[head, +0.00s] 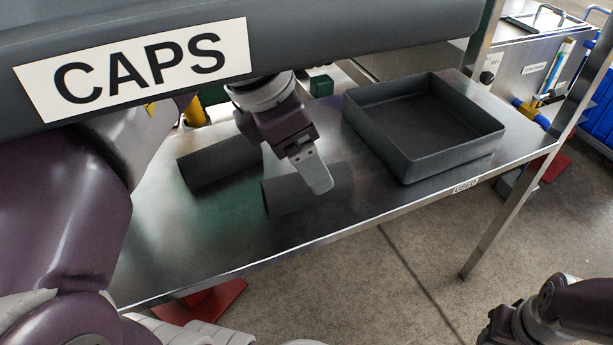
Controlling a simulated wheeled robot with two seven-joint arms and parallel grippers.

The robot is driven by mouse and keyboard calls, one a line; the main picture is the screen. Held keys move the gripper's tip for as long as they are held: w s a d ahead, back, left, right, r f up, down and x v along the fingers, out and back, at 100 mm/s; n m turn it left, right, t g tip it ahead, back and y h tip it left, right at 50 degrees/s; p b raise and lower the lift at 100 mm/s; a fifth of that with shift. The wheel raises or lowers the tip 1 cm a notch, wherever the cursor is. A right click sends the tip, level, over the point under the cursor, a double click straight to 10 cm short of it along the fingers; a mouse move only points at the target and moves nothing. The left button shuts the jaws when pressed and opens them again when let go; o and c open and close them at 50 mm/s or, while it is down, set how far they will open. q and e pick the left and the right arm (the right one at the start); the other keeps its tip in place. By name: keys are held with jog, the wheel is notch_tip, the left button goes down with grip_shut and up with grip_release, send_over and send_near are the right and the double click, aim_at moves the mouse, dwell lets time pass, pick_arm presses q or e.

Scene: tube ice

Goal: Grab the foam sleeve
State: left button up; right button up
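Two dark grey foam sleeves lie on the metal table. One sleeve (205,168) lies at the left, partly behind my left wrist. The other sleeve (283,197) lies nearer the front edge, under my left gripper. My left gripper (316,176) points down over this nearer sleeve, and one pale finger overlaps it in the picture. The second finger is not clearly visible, and I cannot tell whether the finger touches the sleeve. My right wrist shows at the bottom right corner, away from the table; its fingers are outside the picture.
An empty dark grey tray (400,158) stands at the table's right, by a "USED" label (466,186). A grey bar with a "CAPS" sign (140,67) crosses the top left and hides part of the table. Bare tabletop (215,245) lies in front of the sleeves.

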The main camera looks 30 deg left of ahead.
pick_arm(q)
jog(key=b+x, duration=0.4)
jog(key=x, duration=0.1)
jog(key=shift+w+d+f, duration=0.1)
jog(key=shift+w, duration=0.05)
jog(key=c, duration=1.1)
